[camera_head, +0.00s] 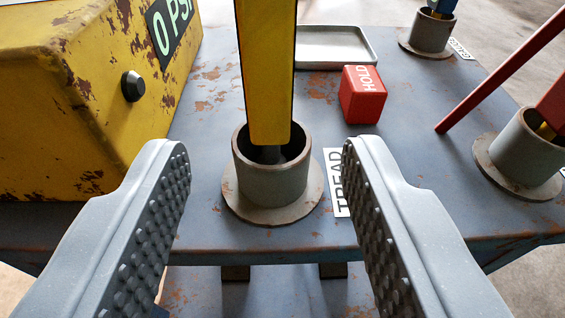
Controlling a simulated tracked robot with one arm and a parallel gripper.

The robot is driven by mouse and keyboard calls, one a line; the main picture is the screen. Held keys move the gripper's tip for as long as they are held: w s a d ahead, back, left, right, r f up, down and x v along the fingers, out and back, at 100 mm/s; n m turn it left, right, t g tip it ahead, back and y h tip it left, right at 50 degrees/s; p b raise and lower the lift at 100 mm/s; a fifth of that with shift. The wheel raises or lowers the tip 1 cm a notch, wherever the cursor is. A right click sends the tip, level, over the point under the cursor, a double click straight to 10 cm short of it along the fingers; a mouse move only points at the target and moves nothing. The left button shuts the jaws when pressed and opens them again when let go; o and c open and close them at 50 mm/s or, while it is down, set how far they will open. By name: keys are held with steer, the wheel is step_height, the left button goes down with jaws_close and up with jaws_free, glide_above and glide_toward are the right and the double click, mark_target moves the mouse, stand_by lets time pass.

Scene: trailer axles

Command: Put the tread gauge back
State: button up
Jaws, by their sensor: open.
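The yellow tread gauge (266,75) stands upright with its lower end in a grey round holder (271,180). A white label reading TREAD (337,183) lies on the bench to the right of that holder. My gripper (262,165) is open. Its two studded grey fingers are spread to the left and right of the holder, nearer to the camera, and nothing is between them in their grip. The top of the gauge is cut off by the picture's upper edge.
The blue-grey bench (215,230) has worn paint. A rusty yellow box (85,110) reading 0 PSI stands left. A red HOLD block (362,95) and a metal tray (330,48) lie behind. More holders stand right (522,150) and far right (430,35), with tools in them.

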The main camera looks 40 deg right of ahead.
steer(key=shift+s+a, duration=0.1)
steer(key=w+a+r+t+y, duration=0.1)
steer(key=w+a+r+y, duration=0.15)
steer(key=r, duration=0.45)
steer(key=w+a+r+t+y, duration=0.2)
steer(key=w+r+y, duration=0.15)
steer(key=r, duration=0.35)
step_height(320, 180, up, 16)
steer(key=s+a+n+t+y, duration=0.1)
steer(key=n+y, duration=0.2)
steer(key=y, duration=0.1)
steer(key=s+d+r+n+y, duration=0.25)
steer(key=s+r, duration=0.55)
steer(key=r, duration=0.4)
steer(key=s+d+r+n+h, duration=0.1)
steer(key=s+d+r, duration=0.3)
steer(key=s, duration=0.2)
steer(key=s+d+r+g+h, duration=0.1)
steer(key=s+d+r+h, duration=0.1)
steer(key=s, duration=0.4)
steer(key=shift+s+d+r+n, duration=0.35)
steer(key=shift+s+d+r, duration=0.05)
steer(key=shift+d+r, duration=0.55)
